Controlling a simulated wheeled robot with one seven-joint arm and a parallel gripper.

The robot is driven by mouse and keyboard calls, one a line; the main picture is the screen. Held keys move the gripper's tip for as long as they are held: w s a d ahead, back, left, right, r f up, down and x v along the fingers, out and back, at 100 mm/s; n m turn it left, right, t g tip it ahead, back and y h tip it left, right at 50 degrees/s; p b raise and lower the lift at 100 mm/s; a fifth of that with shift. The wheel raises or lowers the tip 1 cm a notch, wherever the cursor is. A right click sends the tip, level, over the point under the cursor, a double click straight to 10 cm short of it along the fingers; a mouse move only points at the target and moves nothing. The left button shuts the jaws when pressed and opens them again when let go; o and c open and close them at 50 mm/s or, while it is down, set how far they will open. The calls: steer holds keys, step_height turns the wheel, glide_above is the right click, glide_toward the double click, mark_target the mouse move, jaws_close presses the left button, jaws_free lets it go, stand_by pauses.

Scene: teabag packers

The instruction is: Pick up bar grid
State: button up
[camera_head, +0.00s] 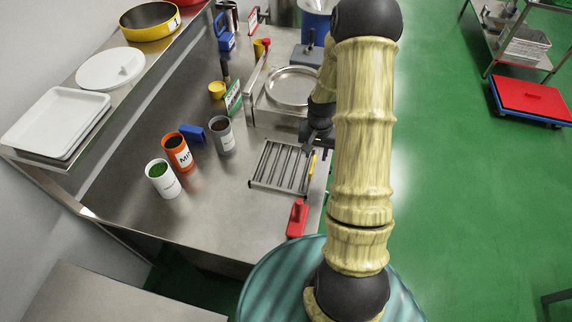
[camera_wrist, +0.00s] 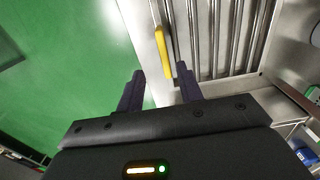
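The bar grid (camera_head: 281,167) is a grey metal frame with several parallel bars, lying on the steel counter close to its right edge. A yellow strip (camera_head: 312,166) lies along its right side. In the wrist view the bar grid (camera_wrist: 221,36) fills the upper right, with the yellow piece (camera_wrist: 161,48) at its near side. My gripper (camera_wrist: 160,85) is open and empty, its two dark fingers apart, just short of the grid. In the head view my gripper (camera_head: 318,140) is at the grid's upper right corner, partly hidden by my arm.
A red-handled tool (camera_head: 297,217) lies in front of the grid. White (camera_head: 162,180), orange (camera_head: 178,152) and grey (camera_head: 222,135) canisters stand to its left. A scale with a round pan (camera_head: 293,87) stands behind. The counter's front left is clear.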

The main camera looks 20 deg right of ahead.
mark_target(313, 163)
steer(key=shift+f, duration=0.9)
steer(key=shift+f, duration=0.1)
steer(key=shift+w+a+f+p, duration=0.15)
steer(key=shift+f+p, duration=0.5)
steer(key=shift+f, duration=0.6)
steer(key=shift+w+a+f+p, duration=0.1)
steer(key=shift+f+p, duration=0.5)
steer(key=shift+f, duration=0.65)
jaws_close()
